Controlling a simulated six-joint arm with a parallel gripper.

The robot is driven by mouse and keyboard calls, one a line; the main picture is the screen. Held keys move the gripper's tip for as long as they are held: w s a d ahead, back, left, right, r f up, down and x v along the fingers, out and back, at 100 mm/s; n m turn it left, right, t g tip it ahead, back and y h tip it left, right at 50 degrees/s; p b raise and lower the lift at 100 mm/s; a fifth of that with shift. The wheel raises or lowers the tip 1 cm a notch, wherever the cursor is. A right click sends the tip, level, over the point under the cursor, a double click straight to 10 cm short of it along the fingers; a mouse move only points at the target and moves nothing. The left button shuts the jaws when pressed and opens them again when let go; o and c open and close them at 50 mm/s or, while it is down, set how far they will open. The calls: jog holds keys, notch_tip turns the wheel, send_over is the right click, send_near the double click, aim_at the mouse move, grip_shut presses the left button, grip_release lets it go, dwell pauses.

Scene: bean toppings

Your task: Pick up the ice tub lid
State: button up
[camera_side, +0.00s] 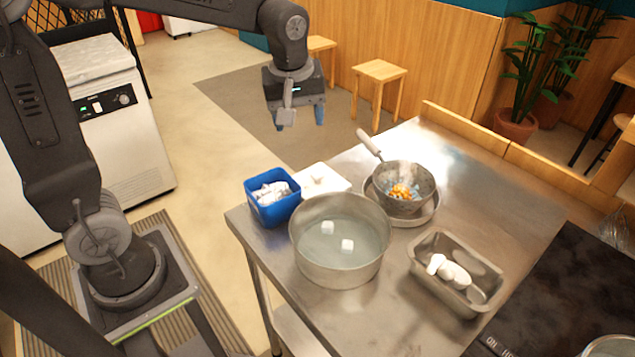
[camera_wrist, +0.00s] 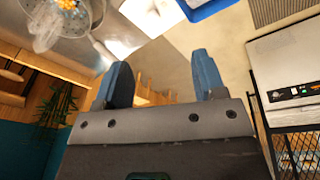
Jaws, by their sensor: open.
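What looks like the ice tub lid, a flat white square with a small raised part (camera_side: 322,179), lies on the steel table just behind and right of the blue tub (camera_side: 267,212). The tub is uncovered and holds white pieces. In the wrist view the white lid (camera_wrist: 152,18) is at the top, partly cut off, beside the blue tub's edge (camera_wrist: 205,8). My gripper (camera_side: 299,118) is open and empty, raised in the air beyond the table's back left edge, apart from the lid. Its two blue fingers (camera_wrist: 162,75) show in the wrist view with nothing between them.
On the steel table (camera_side: 480,190) stand a large pot of water (camera_side: 340,270) with two white cubes, a steaming strainer with a handle (camera_side: 400,190) holding orange food, and a metal tray (camera_side: 428,270) with white pieces. Stools and plants stand behind.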

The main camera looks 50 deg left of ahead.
jog(key=w+a+f+n+g, duration=0.2)
jog(key=w+f+n, duration=0.4)
jog(key=w+f, duration=0.15)
send_over(318, 172)
jog(key=d, duration=0.1)
jog(key=shift+y, duration=0.3)
jog(key=f, duration=0.7)
jog(key=shift+s+f, duration=0.3)
jog(key=shift+f, duration=0.1)
jog(key=shift+w+a+f, duration=0.1)
jog(key=shift+a+f, duration=0.1)
jog(key=shift+f, duration=0.7)
jog(key=shift+w+a+f, duration=0.1)
jog(key=shift+a+f, duration=0.1)
jog(key=shift+f, duration=0.65)
jog(key=shift+w+a+f, duration=0.1)
jog(key=shift+a+f, duration=0.1)
jog(key=shift+f, duration=0.7)
